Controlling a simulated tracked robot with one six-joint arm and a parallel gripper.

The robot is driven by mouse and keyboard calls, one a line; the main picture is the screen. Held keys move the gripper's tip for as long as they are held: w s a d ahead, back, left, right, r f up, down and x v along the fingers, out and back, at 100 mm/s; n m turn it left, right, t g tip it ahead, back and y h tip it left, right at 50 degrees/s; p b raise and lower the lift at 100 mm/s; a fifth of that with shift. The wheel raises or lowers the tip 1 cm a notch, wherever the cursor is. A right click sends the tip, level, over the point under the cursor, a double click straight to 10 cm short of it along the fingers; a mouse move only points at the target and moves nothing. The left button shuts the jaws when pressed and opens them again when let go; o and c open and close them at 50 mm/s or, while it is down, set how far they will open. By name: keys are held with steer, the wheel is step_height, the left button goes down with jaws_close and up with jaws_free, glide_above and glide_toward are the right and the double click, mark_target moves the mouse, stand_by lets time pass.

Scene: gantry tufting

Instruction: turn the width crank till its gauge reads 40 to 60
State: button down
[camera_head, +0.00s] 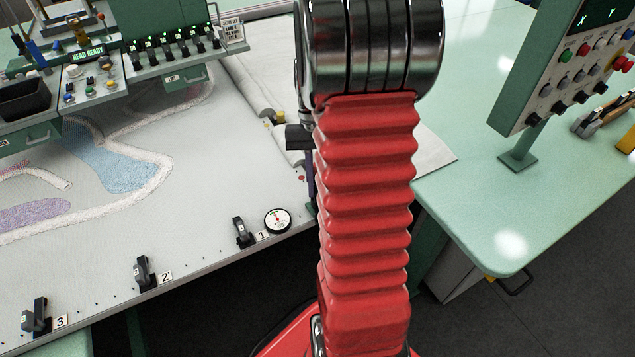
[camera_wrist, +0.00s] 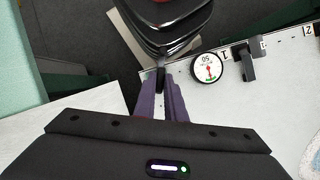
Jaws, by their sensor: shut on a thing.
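My gripper (camera_wrist: 160,86) reaches to the table's edge with its two purple fingers close together. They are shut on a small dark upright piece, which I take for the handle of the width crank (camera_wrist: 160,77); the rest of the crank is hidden. A round white gauge (camera_wrist: 207,67) with a red needle and a green arc lies beside the fingertips, to their right. The gauge also shows in the head view (camera_head: 277,221), too small to read exactly. In the head view my red arm hides most of the gripper.
Black clamps stand along the cloth's edge at labels 1 (camera_head: 242,232), 2 (camera_head: 145,272) and 3 (camera_head: 37,315). A green control panel (camera_head: 575,70) stands on the pale green table at right. The tufting head with switches (camera_head: 170,50) is at upper left.

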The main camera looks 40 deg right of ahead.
steer(key=shift+s+a, duration=0.15)
steer(key=c, duration=1.8)
jaws_free()
steer(key=v, duration=1.3)
steer(key=shift+w+r, duration=0.25)
steer(key=shift+w, duration=0.15)
